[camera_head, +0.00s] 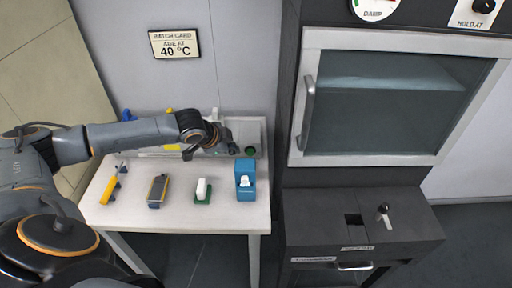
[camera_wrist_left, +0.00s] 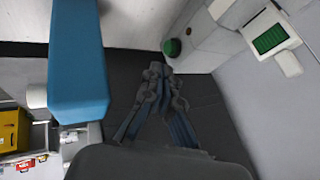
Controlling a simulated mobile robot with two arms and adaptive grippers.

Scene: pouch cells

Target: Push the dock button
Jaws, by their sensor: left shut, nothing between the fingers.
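The dock button, a dark green round knob (camera_head: 250,151), sits at the right end of the pale dock at the back of the table. In the left wrist view, the green button (camera_wrist_left: 172,47) stands out from the pale dock housing (camera_wrist_left: 215,45), just beyond my fingertips. My left gripper (camera_head: 234,150) is shut and empty, to the left of the button in the head view. In the left wrist view, its closed fingers (camera_wrist_left: 160,72) point close to the button; I see a small gap and no clear contact. My right gripper is not in view.
A blue box with white tissue (camera_head: 245,183) stands at the table's right. A white block on a green base (camera_head: 203,190), a yellow-and-grey device (camera_head: 158,190) and a yellow tool (camera_head: 109,188) lie along the front. A dark oven cabinet (camera_head: 290,120) stands right of the table.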

